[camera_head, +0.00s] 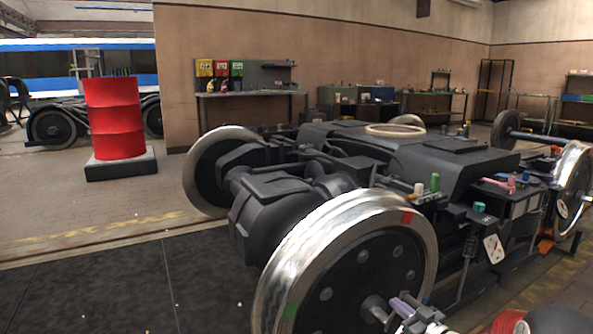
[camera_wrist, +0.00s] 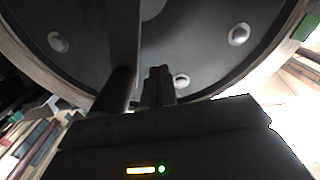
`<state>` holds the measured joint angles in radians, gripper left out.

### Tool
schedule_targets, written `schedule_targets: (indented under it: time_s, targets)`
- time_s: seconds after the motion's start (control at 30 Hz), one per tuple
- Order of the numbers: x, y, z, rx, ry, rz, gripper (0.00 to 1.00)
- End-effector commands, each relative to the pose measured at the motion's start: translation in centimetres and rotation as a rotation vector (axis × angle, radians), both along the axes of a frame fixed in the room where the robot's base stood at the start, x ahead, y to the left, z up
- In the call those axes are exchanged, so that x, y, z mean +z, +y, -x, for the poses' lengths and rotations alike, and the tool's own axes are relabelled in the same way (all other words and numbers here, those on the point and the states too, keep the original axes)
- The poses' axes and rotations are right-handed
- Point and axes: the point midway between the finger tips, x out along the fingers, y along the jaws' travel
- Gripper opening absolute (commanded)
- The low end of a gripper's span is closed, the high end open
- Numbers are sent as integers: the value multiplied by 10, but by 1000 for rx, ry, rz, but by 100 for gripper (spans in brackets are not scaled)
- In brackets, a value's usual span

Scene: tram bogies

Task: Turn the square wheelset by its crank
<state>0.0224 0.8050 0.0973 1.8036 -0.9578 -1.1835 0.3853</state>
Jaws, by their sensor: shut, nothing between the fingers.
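The large wheel (camera_head: 400,262) of the wheelset, with a bright steel rim and dark bolted disc, stands at the near end of the bogie in the head view. Its rim has a red mark (camera_head: 407,217) at the upper right and a green mark (camera_head: 290,311) at the lower left. My gripper (camera_head: 399,304) is low in front of the disc, near the hub (camera_head: 374,309). In the wrist view, the crank's bar (camera_wrist: 124,40) and dark round handle (camera_wrist: 117,92) stand just left of my shut, empty fingers (camera_wrist: 159,72). Whether they touch cannot be told.
The dark bogie frame (camera_head: 440,160) fills the middle, with small coloured parts on its right side. Another wheel (camera_head: 212,165) stands behind to the left. A red barrel (camera_head: 114,118) stands farther left. The floor at the left front (camera_head: 100,285) is clear.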

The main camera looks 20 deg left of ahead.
Motion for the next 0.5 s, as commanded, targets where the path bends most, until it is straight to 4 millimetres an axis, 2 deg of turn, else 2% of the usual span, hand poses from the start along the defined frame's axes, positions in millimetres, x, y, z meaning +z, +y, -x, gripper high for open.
schedule_targets:
  time_s: [0.5]
  targets:
    - [0, -8, -11, 0, -1, -1, 0]
